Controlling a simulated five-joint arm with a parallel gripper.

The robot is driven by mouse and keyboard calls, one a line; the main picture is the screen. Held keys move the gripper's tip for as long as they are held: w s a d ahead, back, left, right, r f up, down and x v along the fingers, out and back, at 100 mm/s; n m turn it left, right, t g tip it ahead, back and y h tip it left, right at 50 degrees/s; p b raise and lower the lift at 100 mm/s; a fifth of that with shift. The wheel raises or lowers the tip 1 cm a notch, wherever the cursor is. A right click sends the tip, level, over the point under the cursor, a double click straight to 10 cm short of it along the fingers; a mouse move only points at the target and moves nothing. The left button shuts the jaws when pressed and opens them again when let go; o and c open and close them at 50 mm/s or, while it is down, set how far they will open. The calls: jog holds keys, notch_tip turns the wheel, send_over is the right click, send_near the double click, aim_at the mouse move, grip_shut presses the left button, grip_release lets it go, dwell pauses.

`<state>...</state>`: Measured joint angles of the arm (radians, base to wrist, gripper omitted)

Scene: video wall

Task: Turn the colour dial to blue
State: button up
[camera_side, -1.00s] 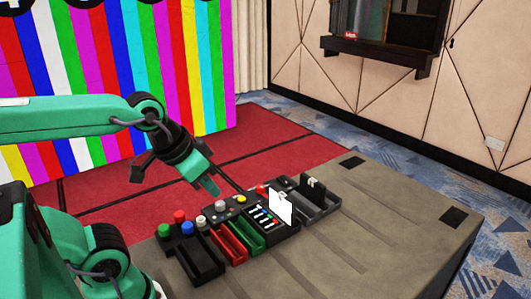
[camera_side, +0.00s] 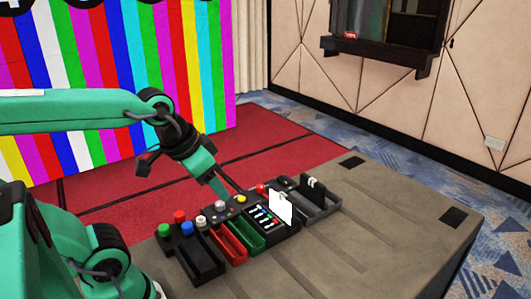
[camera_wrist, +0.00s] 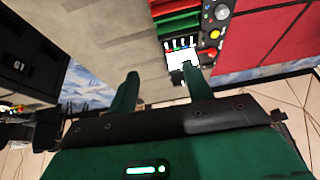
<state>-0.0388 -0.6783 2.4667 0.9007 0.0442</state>
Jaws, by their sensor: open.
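A row of control modules stands on the grey-brown table. A round grey knob (camera_side: 220,206), which may be the colour dial, sits at the back of the row near a yellow button (camera_side: 241,199). In the wrist view the grey knob (camera_wrist: 222,12) is at the top right, above the yellow button (camera_wrist: 214,34). My gripper (camera_side: 222,191) is above the back of the row, near the knob. In the wrist view my gripper (camera_wrist: 160,82) has its fingers apart with nothing between them.
Green, red and blue buttons (camera_side: 187,228) are at the near left of the row. A panel of sliders (camera_side: 263,218) and an upright white card (camera_side: 280,207) stand to the right. The table's right side (camera_side: 380,225) is clear. A striped colour wall (camera_side: 70,60) is behind.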

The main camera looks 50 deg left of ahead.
jog(key=w+a+f+g, duration=0.3)
jog(key=w+a+f, duration=0.1)
jog(key=w+a, duration=0.25)
jog(key=g, duration=0.2)
send_over(219, 203)
jog(key=shift+m, duration=0.4)
notch_tip(219, 203, down, 7)
jog(key=shift+d+f, duration=0.1)
jog(key=shift+d, duration=0.05)
jog(key=shift+f, duration=0.1)
jog(key=shift+f, duration=3.85)
jog(key=shift+c, duration=0.2)
jog(key=c, duration=0.9)
